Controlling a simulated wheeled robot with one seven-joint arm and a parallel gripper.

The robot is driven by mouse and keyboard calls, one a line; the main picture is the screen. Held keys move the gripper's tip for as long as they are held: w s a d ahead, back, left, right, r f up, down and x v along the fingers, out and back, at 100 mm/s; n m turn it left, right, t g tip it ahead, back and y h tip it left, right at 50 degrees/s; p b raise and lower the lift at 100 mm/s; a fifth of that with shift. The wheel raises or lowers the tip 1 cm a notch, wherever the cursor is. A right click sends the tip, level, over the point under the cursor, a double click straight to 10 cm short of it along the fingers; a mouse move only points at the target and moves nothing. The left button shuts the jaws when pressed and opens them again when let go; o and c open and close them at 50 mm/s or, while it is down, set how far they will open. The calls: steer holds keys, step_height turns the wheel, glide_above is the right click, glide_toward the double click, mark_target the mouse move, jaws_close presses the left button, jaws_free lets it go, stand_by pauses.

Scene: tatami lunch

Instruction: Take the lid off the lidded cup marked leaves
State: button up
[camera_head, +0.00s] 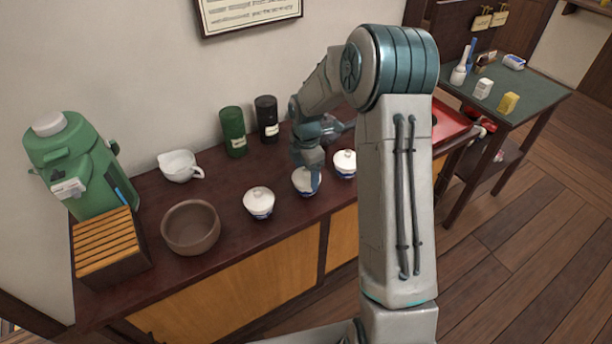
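Three white lidded cups with blue patterns stand in a row along the front of the dark wooden counter: a left cup (258,204), a middle cup (303,187) and a right cup (344,167). All three have white lids on. The patterns are too small to tell which one shows leaves. My gripper (312,177) points down at the middle cup, with its fingers at or just above the lid and partly hiding it. I cannot tell whether the fingers touch the lid or how far apart they are.
On the counter (225,185) stand a brown bowl (191,236), a white spouted pot (178,166), green (233,128) and black (267,118) canisters, a slatted wooden box (107,250) and a green air pot (75,160). A red tray (452,122) is at right. My arm hides part of the counter.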

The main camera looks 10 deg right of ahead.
steer(key=c, duration=0.9)
steer(key=shift+s+f, duration=0.1)
steer(key=shift+s, duration=0.05)
steer(key=shift+c, duration=0.8)
